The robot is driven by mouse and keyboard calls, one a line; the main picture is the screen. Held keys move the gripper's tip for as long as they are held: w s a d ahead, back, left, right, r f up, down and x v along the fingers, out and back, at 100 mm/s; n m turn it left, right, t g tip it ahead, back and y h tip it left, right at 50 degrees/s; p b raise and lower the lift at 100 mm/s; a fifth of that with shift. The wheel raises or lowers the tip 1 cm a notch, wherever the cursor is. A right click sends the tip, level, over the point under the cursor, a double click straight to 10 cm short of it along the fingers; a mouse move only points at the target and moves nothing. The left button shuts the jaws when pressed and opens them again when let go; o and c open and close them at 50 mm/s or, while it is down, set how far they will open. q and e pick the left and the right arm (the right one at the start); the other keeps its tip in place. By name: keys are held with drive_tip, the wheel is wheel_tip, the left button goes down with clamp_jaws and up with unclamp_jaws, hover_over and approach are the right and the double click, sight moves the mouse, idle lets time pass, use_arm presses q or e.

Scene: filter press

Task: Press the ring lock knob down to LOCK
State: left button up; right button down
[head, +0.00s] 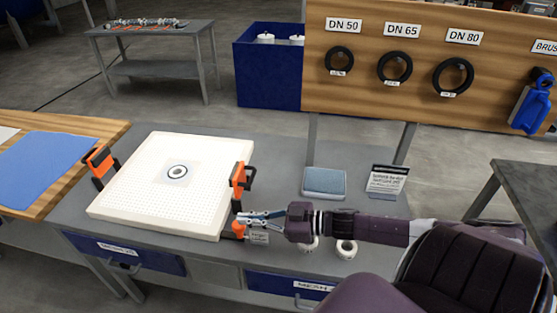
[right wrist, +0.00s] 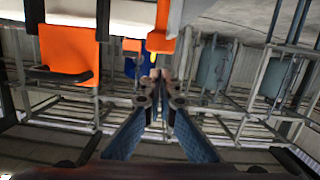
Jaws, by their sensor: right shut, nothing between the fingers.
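An orange and black clamp (head: 240,180) stands at the plate's right edge. Below it, a small orange part (head: 238,229), which may be the lock knob, sits beside a small label (head: 259,238) too small to read. My right gripper (head: 241,218) is shut and empty close to these orange parts; contact cannot be told. In the right wrist view its fingertips (right wrist: 158,75) point toward an orange piece (right wrist: 160,38), with a larger orange block (right wrist: 68,50) at left. My left gripper is not in view.
A second orange clamp (head: 101,165) stands at the plate's left. A blue-grey pad (head: 324,182), a sign (head: 387,181) and white rings (head: 346,249) are on the bench near my right arm. A wooden board (head: 420,60) with black gaskets rises behind.

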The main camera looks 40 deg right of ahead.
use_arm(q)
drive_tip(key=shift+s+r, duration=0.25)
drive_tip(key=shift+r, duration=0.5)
use_arm(e)
drive_tip(key=r+v, duration=0.2)
drive_tip(key=v, duration=0.8)
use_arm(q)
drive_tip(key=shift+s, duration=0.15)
use_arm(e)
drive_tip(key=shift+s, duration=0.15)
